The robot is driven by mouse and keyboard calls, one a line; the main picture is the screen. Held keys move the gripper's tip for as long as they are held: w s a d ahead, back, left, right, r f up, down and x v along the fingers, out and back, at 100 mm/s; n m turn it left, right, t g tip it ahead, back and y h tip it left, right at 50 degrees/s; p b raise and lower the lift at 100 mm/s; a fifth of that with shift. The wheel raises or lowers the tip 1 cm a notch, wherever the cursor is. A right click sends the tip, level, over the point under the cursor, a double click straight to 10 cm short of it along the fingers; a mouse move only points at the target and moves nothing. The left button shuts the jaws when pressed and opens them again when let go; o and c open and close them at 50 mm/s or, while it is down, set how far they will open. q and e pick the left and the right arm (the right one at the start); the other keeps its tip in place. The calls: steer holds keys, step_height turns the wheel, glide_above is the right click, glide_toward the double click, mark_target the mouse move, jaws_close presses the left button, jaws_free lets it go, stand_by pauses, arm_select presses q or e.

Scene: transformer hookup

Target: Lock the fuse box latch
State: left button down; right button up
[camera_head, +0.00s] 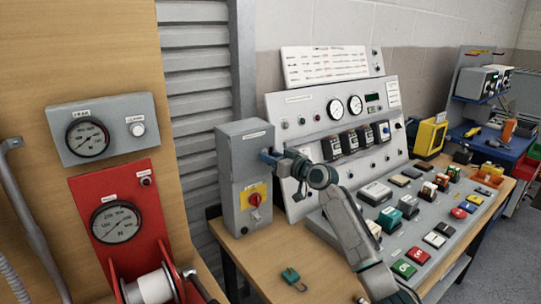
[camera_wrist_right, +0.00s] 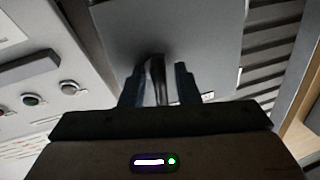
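The fuse box (camera_head: 232,160) is a grey upright box with a red rotary switch on a yellow plate (camera_head: 255,198), standing at the table's left end. My right gripper (camera_head: 268,157) is at the upper part of the box's right-hand side, its blue-grey fingers pointing at it. In the right wrist view, a dark latch handle (camera_wrist_right: 157,80) stands out from the grey box face (camera_wrist_right: 190,30), between the fingers of my right gripper (camera_wrist_right: 158,86). Narrow gaps show beside the handle, so the fingers look open around it. My left gripper is not in view.
A green padlock (camera_head: 291,276) lies on the wooden table before the box. A sloped control console (camera_head: 330,105) with gauges and buttons stands close on the right. A red gauge panel (camera_head: 118,212) and a grey gauge box (camera_head: 103,127) are on the left.

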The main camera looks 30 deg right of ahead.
steer(key=shift+c, duration=0.4)
jaws_close()
steer(key=shift+f+b, duration=0.15)
steer(key=shift+b, duration=0.3)
steer(key=shift+n+b, duration=0.65)
steer(key=shift+n, duration=0.05)
steer(key=shift+o, duration=0.4)
jaws_free()
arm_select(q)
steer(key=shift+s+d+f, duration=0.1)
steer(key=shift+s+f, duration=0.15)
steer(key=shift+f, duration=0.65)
